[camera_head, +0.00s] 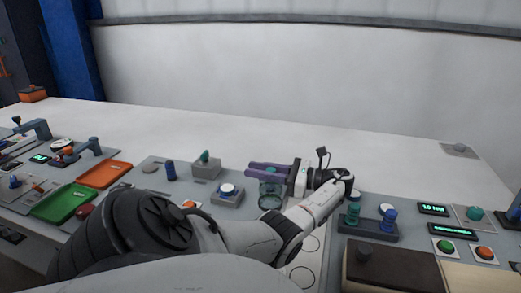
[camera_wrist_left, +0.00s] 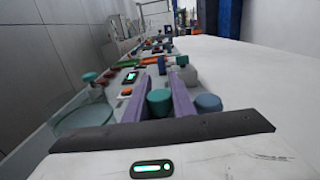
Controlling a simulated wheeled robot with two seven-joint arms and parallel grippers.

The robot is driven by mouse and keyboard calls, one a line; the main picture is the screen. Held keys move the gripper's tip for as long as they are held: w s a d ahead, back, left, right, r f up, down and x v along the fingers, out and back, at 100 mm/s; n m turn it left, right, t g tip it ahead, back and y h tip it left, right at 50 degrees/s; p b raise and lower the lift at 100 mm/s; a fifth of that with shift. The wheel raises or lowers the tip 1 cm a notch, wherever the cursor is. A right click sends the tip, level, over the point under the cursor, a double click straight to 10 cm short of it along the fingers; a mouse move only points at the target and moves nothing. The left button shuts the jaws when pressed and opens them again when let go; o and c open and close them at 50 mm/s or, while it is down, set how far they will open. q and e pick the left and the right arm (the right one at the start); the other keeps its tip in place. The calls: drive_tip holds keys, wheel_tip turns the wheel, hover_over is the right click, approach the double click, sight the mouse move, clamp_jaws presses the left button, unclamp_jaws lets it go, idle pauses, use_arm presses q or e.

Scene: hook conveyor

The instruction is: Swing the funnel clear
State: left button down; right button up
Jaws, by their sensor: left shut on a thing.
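My left gripper (camera_head: 252,171) reaches in over the middle of the console, its purple fingers pointing left. In the left wrist view the fingers (camera_wrist_left: 158,84) are closed around a teal knob (camera_wrist_left: 158,103). A clear, glass-like vessel with a greenish rim, apparently the funnel (camera_head: 270,191), shows right below the fingers in the head view. A clear bowl shape (camera_wrist_left: 85,117) also shows left of the fingers in the left wrist view. I cannot tell how the knob joins the funnel, as the gripper hides that part. My right gripper is not in view.
A blue-white button box (camera_head: 227,194) and a grey block with a green knob (camera_head: 206,165) stand left of the fingers. Orange (camera_head: 104,174) and green (camera_head: 62,203) trays lie further left. A rack with green and blue pegs (camera_head: 368,228) stands right.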

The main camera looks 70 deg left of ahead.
use_arm(q)
drive_tip(key=c, duration=1.5)
unclamp_jaws()
drive_tip(key=shift+s, duration=0.1)
drive_tip(key=shift+r, duration=0.3)
wheel_tip(320, 180, up, 9)
drive_tip(key=p, duration=0.3)
drive_tip(key=shift+r, duration=0.2)
